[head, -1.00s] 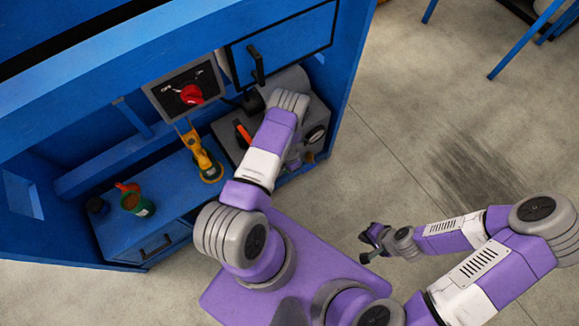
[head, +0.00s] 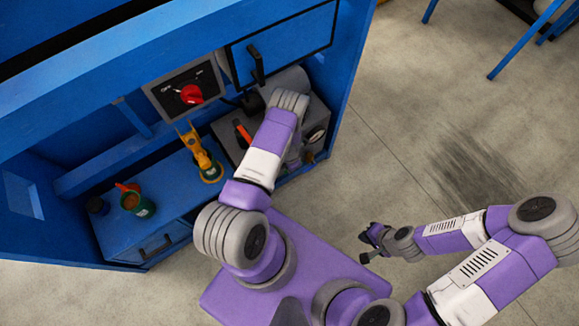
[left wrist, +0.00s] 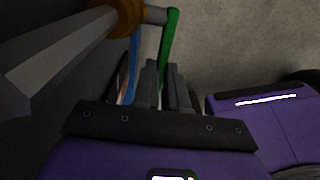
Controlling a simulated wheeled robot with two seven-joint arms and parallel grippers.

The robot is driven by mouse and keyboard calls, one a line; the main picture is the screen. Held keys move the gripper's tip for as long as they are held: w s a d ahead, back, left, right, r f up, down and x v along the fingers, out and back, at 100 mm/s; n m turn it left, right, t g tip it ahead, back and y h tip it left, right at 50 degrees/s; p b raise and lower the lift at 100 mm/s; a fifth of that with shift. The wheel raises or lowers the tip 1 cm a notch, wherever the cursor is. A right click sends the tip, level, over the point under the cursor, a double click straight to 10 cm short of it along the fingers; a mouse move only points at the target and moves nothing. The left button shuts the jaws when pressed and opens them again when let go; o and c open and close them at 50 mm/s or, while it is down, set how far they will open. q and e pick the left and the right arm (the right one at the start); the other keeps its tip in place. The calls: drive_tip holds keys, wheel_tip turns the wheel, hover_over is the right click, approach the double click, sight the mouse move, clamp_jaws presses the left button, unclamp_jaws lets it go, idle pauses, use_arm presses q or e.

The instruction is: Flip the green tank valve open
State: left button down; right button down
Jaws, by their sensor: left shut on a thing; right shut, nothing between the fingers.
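The green valve handle (left wrist: 170,45) shows in the left wrist view as an upright bar with a bent top, joined to a grey stem beside a brown-orange round fitting (left wrist: 122,15). My left gripper (left wrist: 161,80) is shut on the lower part of this handle. In the head view my left forearm reaches into the blue cabinet and hides its gripper and the valve. My right gripper (head: 368,243) is shut and empty, held over the floor away from the cabinet.
The blue cabinet (head: 180,205) holds a panel with a red knob (head: 191,94), a yellow tool (head: 197,147), a green cup (head: 140,205) and an orange-handled item (head: 243,134). A cabinet door with a black handle (head: 257,66) is above my left arm.

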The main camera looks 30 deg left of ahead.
use_arm(q)
drive_tip(key=shift+w+r, duration=0.1)
idle(0.3)
drive_tip(key=shift+w+d+r+g+y, duration=0.1)
drive_tip(key=shift+w+r+g+y, duration=0.15)
drive_tip(key=shift+g, duration=0.4)
drive_tip(key=shift+w+d+r+g+y, duration=0.1)
drive_tip(key=shift+r+g+y, duration=0.2)
drive_tip(key=shift+g, duration=0.35)
drive_tip(key=shift+w+d+r+g+y, duration=0.1)
drive_tip(key=shift+w+r+g+y, duration=0.3)
drive_tip(key=shift+g, duration=0.45)
drive_tip(key=shift+w+d+r+g+y, duration=0.1)
drive_tip(key=shift+w+r+g+y, duration=0.2)
drive_tip(key=shift+g, duration=0.85)
drive_tip(key=c, duration=1.2)
unclamp_jaws()
drive_tip(key=shift+v, duration=3.8)
drive_tip(key=shift+d, duration=0.1)
